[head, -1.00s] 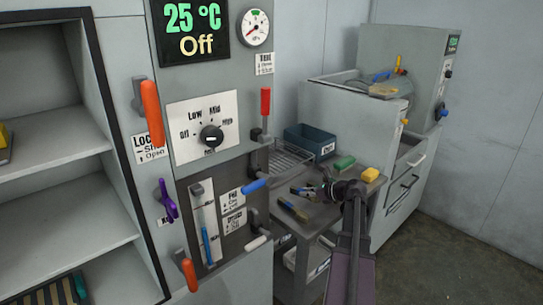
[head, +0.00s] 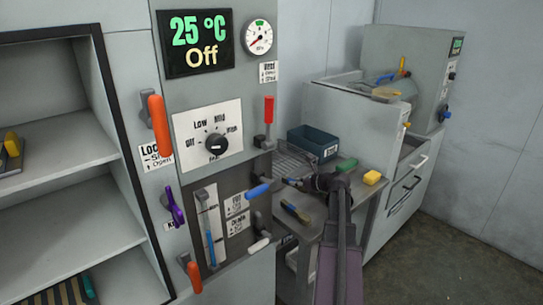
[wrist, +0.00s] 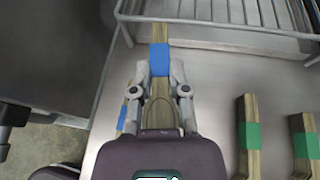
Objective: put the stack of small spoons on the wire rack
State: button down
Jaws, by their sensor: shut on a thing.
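My gripper (wrist: 161,80) is shut on a stack of wooden spoons with a blue band (wrist: 160,60). The stack's far end points at the wire rack (wrist: 225,22) and overlaps its near edge in the wrist view; I cannot tell if they touch. In the head view my gripper (head: 300,182) is at the front of the wire rack (head: 292,160), and the held stack is too small to make out there. Another blue-banded stack (head: 295,212) lies on the table, partly hidden by my gripper in the wrist view (wrist: 122,118).
Two green-banded stacks (wrist: 250,135) (wrist: 305,145) lie right of my gripper on the metal table (wrist: 215,100). A blue bin (head: 312,141), a green block (head: 346,165) and a yellow block (head: 372,178) stand behind. The control panel with levers (head: 215,145) rises at the left.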

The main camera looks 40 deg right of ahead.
jog(key=w+a+r+m+h+p, duration=0.1)
jog(key=w+a+r+h+p, duration=0.1)
jog(key=w+r, duration=0.3)
jog(key=w+a+p, duration=0.1)
jog(key=w, duration=0.2)
jog(key=shift+m+t+p, duration=0.3)
jog(key=shift+m+p, duration=0.05)
jog(key=shift+m, duration=0.05)
jog(key=b, duration=0.1)
send_over(278, 161)
jog(key=a, duration=0.1)
jog(key=shift+s+f, duration=0.45)
jog(key=shift+f, duration=0.3)
jog(key=shift+w+d, duration=0.35)
jog(key=shift+w, duration=0.05)
jog(key=shift+w+d+f+b, duration=0.15)
jog(key=shift+f+b, duration=0.15)
jog(key=shift+b, duration=0.2)
jog(key=shift+f+b, duration=1.55)
jog(key=shift+f, duration=0.1)
